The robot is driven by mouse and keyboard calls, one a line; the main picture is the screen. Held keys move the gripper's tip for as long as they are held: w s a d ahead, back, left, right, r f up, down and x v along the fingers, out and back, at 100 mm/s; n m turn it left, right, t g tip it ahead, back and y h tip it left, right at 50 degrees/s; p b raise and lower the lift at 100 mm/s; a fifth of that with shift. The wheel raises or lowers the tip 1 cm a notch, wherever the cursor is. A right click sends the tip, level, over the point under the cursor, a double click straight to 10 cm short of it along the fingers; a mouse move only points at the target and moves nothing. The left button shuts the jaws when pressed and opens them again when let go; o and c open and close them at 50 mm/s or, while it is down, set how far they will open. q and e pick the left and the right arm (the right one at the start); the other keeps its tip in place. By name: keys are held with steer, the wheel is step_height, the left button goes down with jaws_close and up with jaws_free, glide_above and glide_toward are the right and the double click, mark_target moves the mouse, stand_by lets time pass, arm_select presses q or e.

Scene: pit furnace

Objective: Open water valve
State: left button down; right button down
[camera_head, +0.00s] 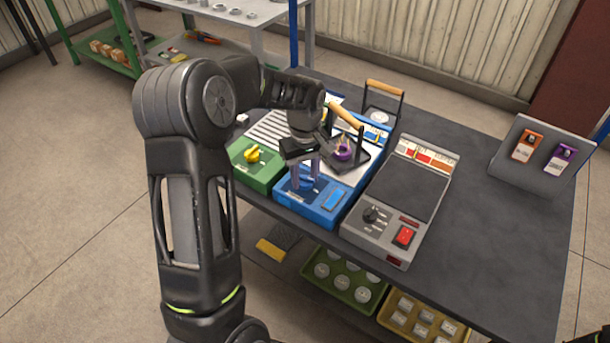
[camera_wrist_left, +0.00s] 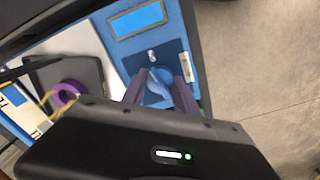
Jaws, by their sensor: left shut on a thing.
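The water valve is a round blue knob (camera_wrist_left: 159,82) on the front of a blue unit (camera_head: 325,212) on the dark table. My left gripper (camera_head: 303,185) points down over the front left of this unit, and its two fingers sit on either side of the knob. It is shut on the knob, as the left wrist view also shows (camera_wrist_left: 160,90). The fingers and gripper body hide part of the knob (camera_head: 306,181) in the head view. A blue display panel (camera_head: 335,199) lies beside the knob.
A green unit with a yellow knob (camera_head: 253,154) stands left of the blue unit. A grey unit (camera_head: 396,200) with a black dial and red switch stands right. A wooden-handled holder with a purple ring (camera_head: 344,150) is behind.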

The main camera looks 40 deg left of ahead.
mark_target(305, 178)
arm_select(q)
steer(key=shift+m, duration=1.3)
steer(key=c, duration=0.9)
jaws_free()
steer(key=shift+c, duration=0.2)
step_height(305, 178, up, 8)
steer(key=shift+f, duration=0.1)
steer(key=shift+s, duration=0.1)
